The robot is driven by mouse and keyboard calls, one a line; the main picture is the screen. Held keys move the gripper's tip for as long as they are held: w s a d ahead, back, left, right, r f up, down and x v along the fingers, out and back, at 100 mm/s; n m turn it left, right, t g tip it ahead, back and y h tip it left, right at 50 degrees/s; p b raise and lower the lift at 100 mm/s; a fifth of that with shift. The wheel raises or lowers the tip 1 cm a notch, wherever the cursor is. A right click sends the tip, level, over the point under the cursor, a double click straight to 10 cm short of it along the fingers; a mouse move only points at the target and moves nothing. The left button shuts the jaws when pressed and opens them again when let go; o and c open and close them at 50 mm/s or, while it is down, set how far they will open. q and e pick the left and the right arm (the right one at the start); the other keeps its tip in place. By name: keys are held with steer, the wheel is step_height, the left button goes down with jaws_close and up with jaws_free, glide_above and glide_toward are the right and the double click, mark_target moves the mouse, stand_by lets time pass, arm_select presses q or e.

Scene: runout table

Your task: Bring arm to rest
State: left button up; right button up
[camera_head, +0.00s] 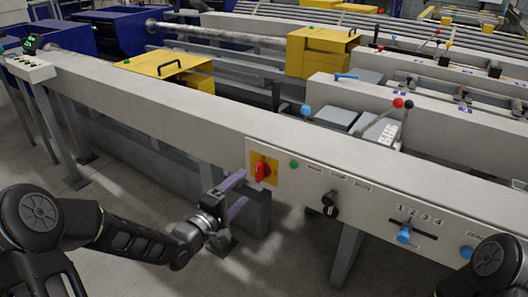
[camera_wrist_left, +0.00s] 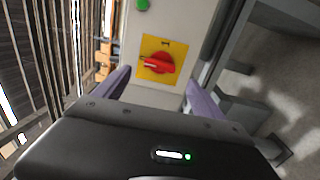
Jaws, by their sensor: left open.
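My left arm comes in from the left in the head view. Its gripper (camera_head: 236,195) is open and empty, just in front of the panel's left end. A red rotary switch (camera_head: 262,170) on a yellow plate (camera_head: 257,178) is close by, to the right of the fingertips. In the left wrist view the two purple fingers (camera_wrist_left: 160,97) are spread apart, with the red switch (camera_wrist_left: 158,63) beyond and between them; a gap shows between fingers and switch. In the head view only a dark part of my right arm shows at the lower right; its gripper is out of view.
The grey panel (camera_head: 317,182) carries a green button (camera_head: 293,164), a black knob (camera_head: 329,204) and a blue-handled slider (camera_head: 404,234). The long grey beam (camera_head: 150,105) runs behind my left arm. Open floor (camera_head: 130,200) lies between the arm and the beam.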

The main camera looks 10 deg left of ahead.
arm_select(q)
steer(key=s+f+m+g+y, duration=0.2)
steer(key=s+f+m+g, duration=0.15)
steer(key=f, duration=0.55)
steer(key=s+f+m+g+y, duration=0.1)
steer(key=s+f+m+g, duration=0.25)
steer(key=f, duration=0.65)
steer(key=s+d+f+m+g, duration=0.25)
steer(key=s+d+f, duration=0.2)
steer(key=s, duration=0.45)
steer(key=s+d+f+m+g, duration=0.1)
steer(key=s+d+f+g, duration=0.4)
steer(key=s, duration=0.4)
steer(key=s+d+f+m+g, duration=0.1)
steer(key=s+d+f+g, duration=0.15)
steer(key=s+f, duration=0.5)
step_height(320, 180, up, 23)
steer(key=s+d+t+p, duration=0.1)
steer(key=p, duration=2)
steer(key=shift+s+f, duration=0.15)
steer(key=shift+s, duration=0.05)
steer(key=shift+d+m, duration=0.1)
steer(key=shift+m, duration=0.15)
